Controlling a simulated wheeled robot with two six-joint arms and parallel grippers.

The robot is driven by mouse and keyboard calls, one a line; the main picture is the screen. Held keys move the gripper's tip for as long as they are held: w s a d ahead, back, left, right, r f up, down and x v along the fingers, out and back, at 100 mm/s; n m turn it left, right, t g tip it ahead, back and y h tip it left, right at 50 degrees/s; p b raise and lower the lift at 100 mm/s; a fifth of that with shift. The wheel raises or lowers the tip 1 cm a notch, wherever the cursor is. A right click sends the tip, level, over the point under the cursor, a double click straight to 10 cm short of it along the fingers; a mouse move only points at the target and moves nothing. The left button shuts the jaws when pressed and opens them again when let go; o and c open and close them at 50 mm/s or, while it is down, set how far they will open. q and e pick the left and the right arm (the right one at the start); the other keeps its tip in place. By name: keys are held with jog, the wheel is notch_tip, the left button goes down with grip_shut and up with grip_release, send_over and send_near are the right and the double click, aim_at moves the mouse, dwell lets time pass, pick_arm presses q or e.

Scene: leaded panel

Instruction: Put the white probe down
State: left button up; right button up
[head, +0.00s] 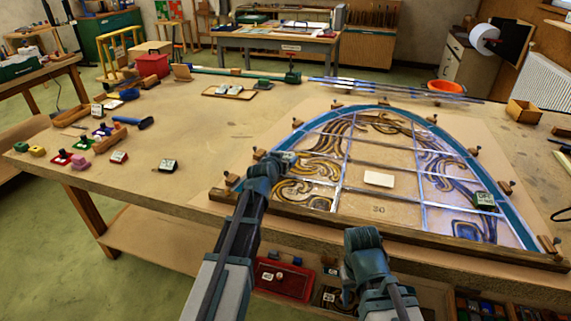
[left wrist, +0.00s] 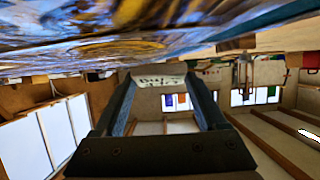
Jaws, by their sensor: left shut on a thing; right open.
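My left gripper (head: 284,158) is over the left edge of the leaded panel (head: 330,140). In the left wrist view its fingers (left wrist: 160,88) are shut on a small whitish piece with dark marks, which I take as the white probe (left wrist: 160,81). In the head view the probe is mostly hidden by the gripper. The panel surface is close above the fingers in the wrist picture, which looks upside down; I cannot tell whether the probe touches it. My right gripper (head: 362,239) is open, in front of the bench's near edge; its fingertips are hard to make out.
A pale card (head: 379,179) lies mid-panel, and a small labelled block (head: 485,200) sits at its right. Wooden pegs and a front wooden bar (head: 390,228) surround the panel. Small labelled blocks (head: 168,165) stand on the left bench top, with free room between them and the panel.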

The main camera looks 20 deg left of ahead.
pick_arm(q)
jog(key=shift+r, duration=0.1)
jog(key=shift+s+f+b, duration=0.1)
jog(key=shift+f+b, duration=0.5)
jog(key=o, duration=1.5)
